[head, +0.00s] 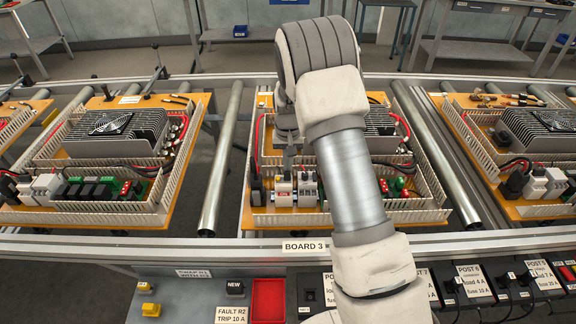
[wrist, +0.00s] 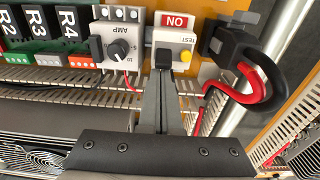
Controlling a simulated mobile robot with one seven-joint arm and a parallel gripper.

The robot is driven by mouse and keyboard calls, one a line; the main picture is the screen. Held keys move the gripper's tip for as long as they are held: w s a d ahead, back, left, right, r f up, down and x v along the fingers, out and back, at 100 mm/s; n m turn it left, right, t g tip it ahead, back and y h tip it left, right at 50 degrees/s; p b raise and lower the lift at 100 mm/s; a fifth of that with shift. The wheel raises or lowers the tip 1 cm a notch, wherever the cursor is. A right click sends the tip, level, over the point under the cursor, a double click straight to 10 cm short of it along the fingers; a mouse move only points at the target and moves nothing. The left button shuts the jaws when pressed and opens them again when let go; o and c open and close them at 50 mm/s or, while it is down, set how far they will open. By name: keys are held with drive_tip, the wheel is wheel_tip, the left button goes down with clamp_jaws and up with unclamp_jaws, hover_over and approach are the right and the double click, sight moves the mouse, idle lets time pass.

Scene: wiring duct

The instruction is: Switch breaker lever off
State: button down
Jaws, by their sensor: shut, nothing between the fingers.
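The breaker (wrist: 173,40) is a white block with a yellow TEST button. A red flag on it reads ON, seen upside down in the wrist view. In the head view, white breaker-type units (head: 306,188) stand in the front row of the middle board. My gripper (wrist: 164,72) is shut and empty, its fingertips at the breaker's face beside the yellow button. In the head view my gripper (head: 290,158) is just above and behind the white units.
A white AMP dial unit (wrist: 118,45) sits next to the breaker. A black plug with a thick red cable (wrist: 235,60) is on its other side. Slotted duct walls (head: 440,190) edge the board. A red tray (head: 268,300) lies on the front shelf.

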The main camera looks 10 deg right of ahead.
sight(288, 176)
drive_tip(key=shift+s+a+t+b, duration=0.1)
drive_tip(key=shift+s+t+b, duration=0.25)
drive_tip(key=shift+t+b, duration=0.65)
drive_tip(key=shift+s+t+b, duration=0.2)
drive_tip(key=shift+t+b, duration=0.1)
drive_tip(key=shift+b, duration=0.7)
drive_tip(key=t+b, duration=0.1)
drive_tip(key=s+t+h+b, duration=0.1)
drive_tip(key=b, duration=0.1)
drive_tip(key=shift+s+a+r, duration=0.1)
drive_tip(key=shift+a+r, duration=0.05)
drive_tip(key=shift+r, duration=0.3)
drive_tip(key=shift+r+p, duration=0.5)
drive_tip(key=shift+r, duration=0.2)
drive_tip(key=shift+r, duration=0.15)
drive_tip(key=p+v, duration=0.3)
drive_tip(key=v, duration=1.4)
drive_tip(key=shift+s, duration=0.4)
